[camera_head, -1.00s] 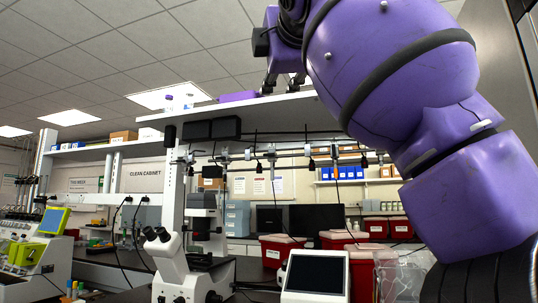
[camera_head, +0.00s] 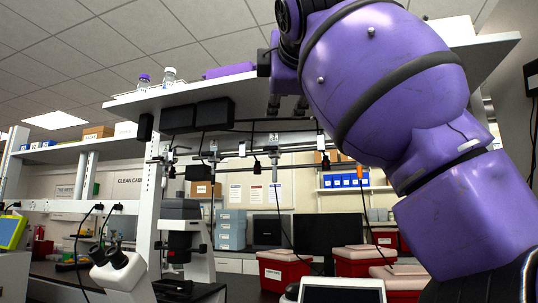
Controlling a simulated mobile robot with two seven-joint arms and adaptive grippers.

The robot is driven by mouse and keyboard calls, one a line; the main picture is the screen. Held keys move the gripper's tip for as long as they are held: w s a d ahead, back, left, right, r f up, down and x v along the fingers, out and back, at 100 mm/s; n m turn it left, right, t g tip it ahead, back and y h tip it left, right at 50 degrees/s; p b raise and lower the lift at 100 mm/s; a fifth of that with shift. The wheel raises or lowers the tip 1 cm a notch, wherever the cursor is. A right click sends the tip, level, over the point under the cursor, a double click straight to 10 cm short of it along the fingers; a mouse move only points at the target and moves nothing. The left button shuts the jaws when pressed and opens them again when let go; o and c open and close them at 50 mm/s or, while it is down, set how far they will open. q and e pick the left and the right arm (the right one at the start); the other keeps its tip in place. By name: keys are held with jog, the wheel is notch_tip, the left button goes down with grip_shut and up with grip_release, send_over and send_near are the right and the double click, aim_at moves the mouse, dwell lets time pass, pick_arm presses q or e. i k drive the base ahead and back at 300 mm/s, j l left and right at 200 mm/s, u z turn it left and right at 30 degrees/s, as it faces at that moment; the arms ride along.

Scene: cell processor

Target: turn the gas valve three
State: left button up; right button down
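Several small gas valves hang in a row on the pipe under the white shelf. One valve (camera_head: 272,142) is near the middle, with others to its left (camera_head: 213,150) and (camera_head: 168,155). No number is readable, so I cannot tell which is valve three. My large purple arm fills the right and top centre and covers the right part of the row. Two dark finger-like parts, apparently my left gripper (camera_head: 287,106), show below the arm's far end, in front of the shelf. Their opening is unclear, and no valve is visibly held. My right gripper is not in view.
The white shelf (camera_head: 405,68) carries small bottles (camera_head: 168,77) at its left and a purple item (camera_head: 230,70). Below are a microscope (camera_head: 120,272), red bins (camera_head: 283,268) and a white-framed screen (camera_head: 340,288) on the dark bench. A white post (camera_head: 150,200) supports the shelf.

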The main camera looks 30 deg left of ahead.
aim_at(271, 149)
jog(key=i+j, duration=0.75)
jog(key=j, duration=0.15)
